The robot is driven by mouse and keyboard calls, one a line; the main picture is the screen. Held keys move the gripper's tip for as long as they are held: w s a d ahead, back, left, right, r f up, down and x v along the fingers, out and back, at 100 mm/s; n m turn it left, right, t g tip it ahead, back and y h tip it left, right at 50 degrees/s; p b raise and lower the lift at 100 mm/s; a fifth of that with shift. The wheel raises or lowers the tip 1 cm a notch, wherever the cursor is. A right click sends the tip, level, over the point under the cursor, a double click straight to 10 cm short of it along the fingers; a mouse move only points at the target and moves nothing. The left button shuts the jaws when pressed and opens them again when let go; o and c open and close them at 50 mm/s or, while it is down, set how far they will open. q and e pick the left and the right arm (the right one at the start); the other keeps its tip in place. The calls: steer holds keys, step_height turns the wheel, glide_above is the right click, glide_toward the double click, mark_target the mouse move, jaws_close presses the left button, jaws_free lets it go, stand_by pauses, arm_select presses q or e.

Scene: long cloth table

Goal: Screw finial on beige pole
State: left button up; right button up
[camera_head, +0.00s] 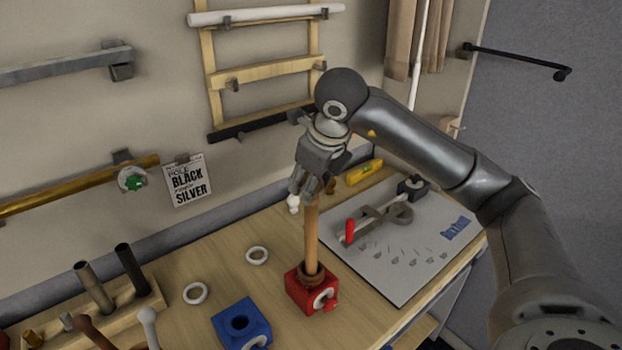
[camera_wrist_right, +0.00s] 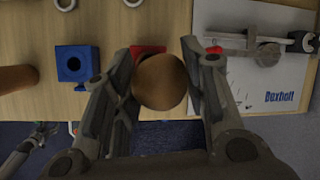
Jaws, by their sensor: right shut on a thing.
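A light brown wooden pole (camera_head: 312,240) stands upright in a red block (camera_head: 313,292), with a darker brown collar at its foot. My right gripper (camera_head: 310,190) is at the pole's top end. In the right wrist view its fingers (camera_wrist_right: 162,85) are shut on a round brown thing (camera_wrist_right: 160,82), seemingly the finial. That thing hides the pole below it and most of the red block (camera_wrist_right: 148,50). Whether the finial meets the pole is hidden. A grey jointed part at the wrist view's lower left is possibly my left gripper (camera_wrist_right: 45,130); its opening is unclear.
A blue block (camera_head: 241,322) with a hole stands left of the red one. Two white rings (camera_head: 257,255) lie behind. A rack (camera_head: 120,300) of rods is at the left.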

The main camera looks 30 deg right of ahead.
steer(key=m+h, duration=0.1)
steer(key=m, duration=0.2)
steer(key=shift+r+h, duration=0.15)
steer(key=shift+h, duration=0.15)
steer(key=m+g+p, duration=0.1)
steer(key=m, duration=0.1)
steer(key=shift+r+m+h, duration=0.1)
steer(key=shift+m+h, duration=0.2)
steer(key=shift+h, duration=0.1)
steer(key=m+p, duration=0.2)
steer(key=p, duration=0.3)
steer(key=shift+r+m+g+h, duration=0.15)
steer(key=shift+m+g+h, duration=0.25)
steer(key=shift+m+p, duration=0.3)
steer(key=shift+f+m, duration=0.25)
steer(key=shift+m, duration=0.05)
steer(key=o, duration=1)
steer(key=shift+o, duration=0.2)
steer(key=shift+f, duration=0.1)
